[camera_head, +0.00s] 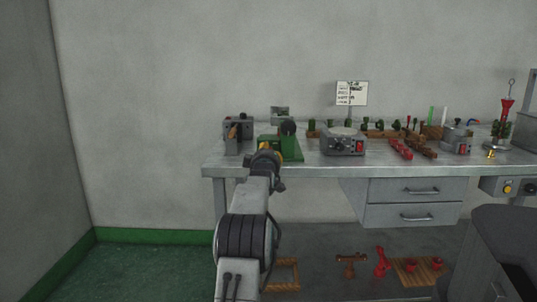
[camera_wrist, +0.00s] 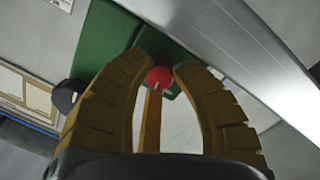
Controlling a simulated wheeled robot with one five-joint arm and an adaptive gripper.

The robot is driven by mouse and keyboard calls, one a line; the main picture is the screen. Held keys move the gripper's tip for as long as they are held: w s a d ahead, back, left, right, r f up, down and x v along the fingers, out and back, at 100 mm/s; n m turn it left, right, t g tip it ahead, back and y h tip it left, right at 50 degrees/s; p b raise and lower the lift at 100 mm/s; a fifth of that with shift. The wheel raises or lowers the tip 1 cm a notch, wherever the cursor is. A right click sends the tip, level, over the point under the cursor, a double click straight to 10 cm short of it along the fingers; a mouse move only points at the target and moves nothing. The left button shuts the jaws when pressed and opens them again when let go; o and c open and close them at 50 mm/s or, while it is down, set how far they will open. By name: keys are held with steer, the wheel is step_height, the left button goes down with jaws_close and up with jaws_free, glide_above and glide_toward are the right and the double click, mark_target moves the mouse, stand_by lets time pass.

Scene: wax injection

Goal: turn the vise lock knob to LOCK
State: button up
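The green vise (camera_head: 290,148) stands near the left end of the bench, and its green body (camera_wrist: 104,40) fills the upper left of the wrist view. A round red knob (camera_wrist: 158,77) with a pale mark shows between my fingertips; whether they touch it is unclear. My gripper (camera_wrist: 164,63) has its two ribbed yellow-brown fingers apart, one on each side of the knob. In the head view my gripper (camera_head: 266,150) is in front of the vise and hides its front. A thin brown bar (camera_wrist: 152,122) shows below the knob. No LOCK lettering is readable.
A grey device (camera_head: 238,135) stands left of the vise, and a control box with dials (camera_head: 345,145) stands right of it. A black knob (camera_wrist: 66,95) shows left of my fingers.

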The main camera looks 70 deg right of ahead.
jaws_close()
steer(key=shift+r+m+p, duration=0.15)
steer(key=shift+m+p, duration=0.3)
steer(key=shift+m, duration=1.75)
steer(key=shift+o, duration=2.1)
jaws_free()
steer(key=shift+w, duration=0.1)
steer(key=shift+a, duration=0.2)
